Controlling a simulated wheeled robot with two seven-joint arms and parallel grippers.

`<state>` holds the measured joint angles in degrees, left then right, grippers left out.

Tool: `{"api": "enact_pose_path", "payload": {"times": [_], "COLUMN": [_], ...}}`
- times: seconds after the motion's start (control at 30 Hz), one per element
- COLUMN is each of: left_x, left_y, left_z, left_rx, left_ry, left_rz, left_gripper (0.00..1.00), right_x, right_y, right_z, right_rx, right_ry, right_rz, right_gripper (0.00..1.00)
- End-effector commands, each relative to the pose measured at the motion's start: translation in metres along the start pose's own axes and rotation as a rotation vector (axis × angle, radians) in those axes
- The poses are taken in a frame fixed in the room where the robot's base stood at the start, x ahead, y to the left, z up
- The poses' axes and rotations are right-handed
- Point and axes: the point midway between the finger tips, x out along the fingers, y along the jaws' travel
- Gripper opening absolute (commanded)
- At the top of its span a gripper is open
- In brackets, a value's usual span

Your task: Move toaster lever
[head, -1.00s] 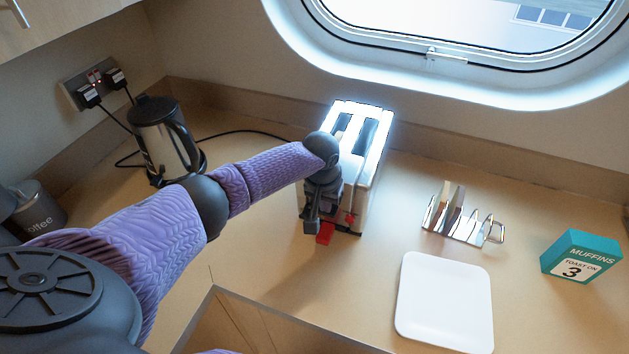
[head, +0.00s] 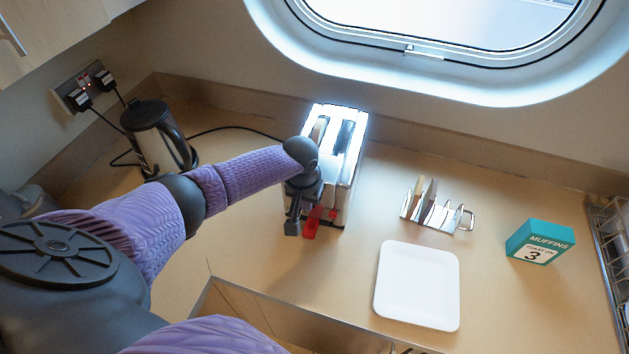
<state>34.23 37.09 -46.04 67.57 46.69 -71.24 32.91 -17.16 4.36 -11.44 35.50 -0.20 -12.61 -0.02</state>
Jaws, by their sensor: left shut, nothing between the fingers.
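The silver toaster (head: 352,165) stands on the counter below the porthole, with two long slots on top. Something tan shows in its left slot; I cannot tell what it is. The red lever (head: 311,224) is at the toaster's near end, with a smaller red part (head: 333,214) to its right. My left gripper (head: 292,229) points down just left of the red lever, shut and empty. I cannot tell whether it touches the lever. My left wrist hides the toaster's near left corner. My right gripper is out of view.
A white plate (head: 417,286) lies right of the toaster's front.

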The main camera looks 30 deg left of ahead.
Motion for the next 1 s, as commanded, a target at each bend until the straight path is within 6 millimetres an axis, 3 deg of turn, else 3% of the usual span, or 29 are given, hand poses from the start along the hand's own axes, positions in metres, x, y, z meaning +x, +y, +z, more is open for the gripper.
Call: {"api": "enact_pose_path", "payload": {"times": [0.03, 0.2, 0.73, 0.83, 0.93, 1.0], "left_x": [-0.019, -0.038, -0.036, -0.028, -0.026, -0.033], "left_y": [-0.002, -0.006, -0.004, 0.027, 0.074, 0.095], "left_z": [-0.003, -0.008, -0.007, 0.021, 0.073, 0.102], "left_rx": [-0.003, -0.005, 0.003, 0.121, 0.303, 0.390], "left_ry": [0.004, 0.018, 0.023, 0.006, 0.007, 0.032], "left_rz": [0.000, 0.001, 0.005, 0.048, 0.127, 0.170], "left_gripper": [0.00, 0.00, 0.00, 0.00, 0.00, 0.00], "right_x": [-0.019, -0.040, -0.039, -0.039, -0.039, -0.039], "right_y": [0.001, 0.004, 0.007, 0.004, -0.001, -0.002], "right_z": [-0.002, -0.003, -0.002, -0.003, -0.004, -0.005], "right_rx": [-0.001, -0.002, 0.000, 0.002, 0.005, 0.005], "right_ry": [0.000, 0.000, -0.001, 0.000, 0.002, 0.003], "right_rz": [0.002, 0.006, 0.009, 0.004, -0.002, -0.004], "right_gripper": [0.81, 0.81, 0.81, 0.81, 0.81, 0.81]}}
